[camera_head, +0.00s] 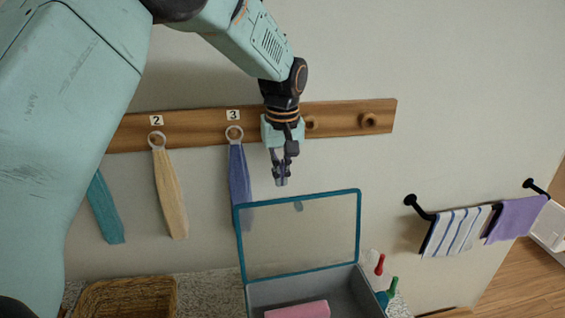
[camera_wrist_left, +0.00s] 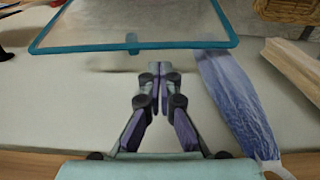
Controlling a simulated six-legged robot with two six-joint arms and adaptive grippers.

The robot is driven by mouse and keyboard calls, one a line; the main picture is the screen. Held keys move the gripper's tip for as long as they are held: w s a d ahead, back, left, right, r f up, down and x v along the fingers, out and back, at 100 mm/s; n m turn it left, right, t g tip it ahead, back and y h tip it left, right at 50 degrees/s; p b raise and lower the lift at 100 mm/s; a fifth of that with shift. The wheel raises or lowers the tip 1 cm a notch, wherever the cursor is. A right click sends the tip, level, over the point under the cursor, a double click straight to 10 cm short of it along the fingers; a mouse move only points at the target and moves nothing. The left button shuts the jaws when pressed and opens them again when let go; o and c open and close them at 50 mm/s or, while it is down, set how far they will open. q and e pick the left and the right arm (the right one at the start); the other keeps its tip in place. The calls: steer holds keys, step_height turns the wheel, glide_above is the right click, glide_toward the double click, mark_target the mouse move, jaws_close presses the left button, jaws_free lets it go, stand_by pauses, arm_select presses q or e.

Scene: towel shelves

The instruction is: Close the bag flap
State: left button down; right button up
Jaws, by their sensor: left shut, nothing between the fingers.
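The bag is a grey box-shaped case (camera_head: 345,291) at the bottom centre of the head view. Its clear flap (camera_head: 300,236) with a teal rim stands upright, open. The flap also shows at the top of the left wrist view (camera_wrist_left: 130,25), with a small tab (camera_wrist_left: 132,43) on its edge. A pink rolled item (camera_head: 298,310) lies inside the case. My left gripper (camera_head: 281,182) is shut and empty, just above the flap's top edge and apart from it. In the left wrist view its fingertips (camera_wrist_left: 154,72) meet below the flap edge. My right gripper is not in view.
A wooden peg rail (camera_head: 350,116) runs along the wall behind my gripper. A blue towel (camera_head: 240,175), a cream towel (camera_head: 170,195) and a teal towel (camera_head: 105,212) hang there. A wicker basket (camera_head: 125,298) stands left of the case; bottles (camera_head: 385,294) stand right. A towel bar holds a striped towel (camera_head: 455,232).

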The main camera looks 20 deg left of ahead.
arm_select(q)
steer(key=shift+w+a+f+p, duration=0.1)
steer(key=shift+a+f+p, duration=0.1)
steer(key=shift+f, duration=1.25)
steer(key=shift+w+a+f+p, duration=0.1)
steer(key=shift+f+p, duration=0.1)
steer(key=shift+f, duration=1.2)
